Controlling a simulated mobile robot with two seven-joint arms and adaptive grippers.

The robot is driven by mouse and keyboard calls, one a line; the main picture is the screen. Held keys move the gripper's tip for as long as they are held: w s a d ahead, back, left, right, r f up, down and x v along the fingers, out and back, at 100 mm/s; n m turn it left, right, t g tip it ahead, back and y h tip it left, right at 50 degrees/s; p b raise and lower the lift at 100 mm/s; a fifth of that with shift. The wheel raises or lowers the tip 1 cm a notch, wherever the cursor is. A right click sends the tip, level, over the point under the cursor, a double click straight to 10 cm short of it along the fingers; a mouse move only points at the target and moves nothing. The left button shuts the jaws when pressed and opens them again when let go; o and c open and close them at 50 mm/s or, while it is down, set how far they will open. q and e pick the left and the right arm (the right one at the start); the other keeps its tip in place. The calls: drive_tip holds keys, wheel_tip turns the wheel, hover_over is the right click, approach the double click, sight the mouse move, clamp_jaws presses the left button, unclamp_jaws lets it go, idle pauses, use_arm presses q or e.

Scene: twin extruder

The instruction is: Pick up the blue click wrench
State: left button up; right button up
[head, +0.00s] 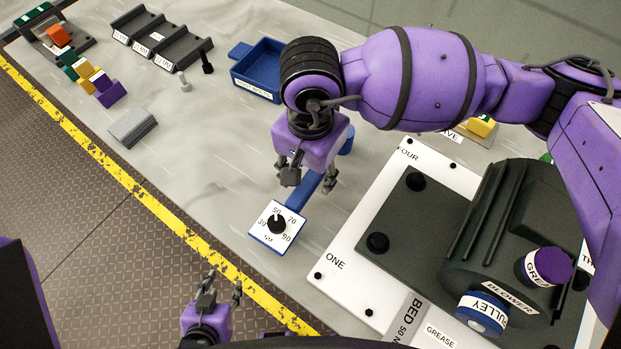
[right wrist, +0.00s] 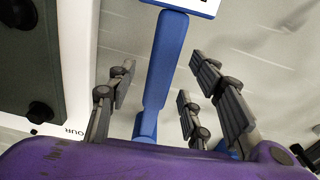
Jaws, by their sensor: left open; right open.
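The blue click wrench lies on the grey bench, its blue shaft (head: 303,191) partly hidden under my right gripper (head: 308,180). Its square white dial head (head: 276,226) points towards the front edge. My right gripper is open above the shaft, with fingers on either side. In the right wrist view the wrench shaft (right wrist: 165,62) runs between the open fingers of the right gripper (right wrist: 163,95), and I cannot tell whether they touch it. My left gripper (head: 221,283) is open and empty near the yellow-striped edge.
A white board (head: 342,222) with the dark blower (head: 505,240) stands right of the wrench. A blue tray (head: 262,65) and a dark slotted rack (head: 165,40) lie behind to the left. A grey block (head: 133,126) sits further left. Bench between block and wrench is clear.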

wheel_tip(320, 180, down, 2)
drive_tip(key=shift+f, duration=0.1)
clamp_jaws()
idle(0.5)
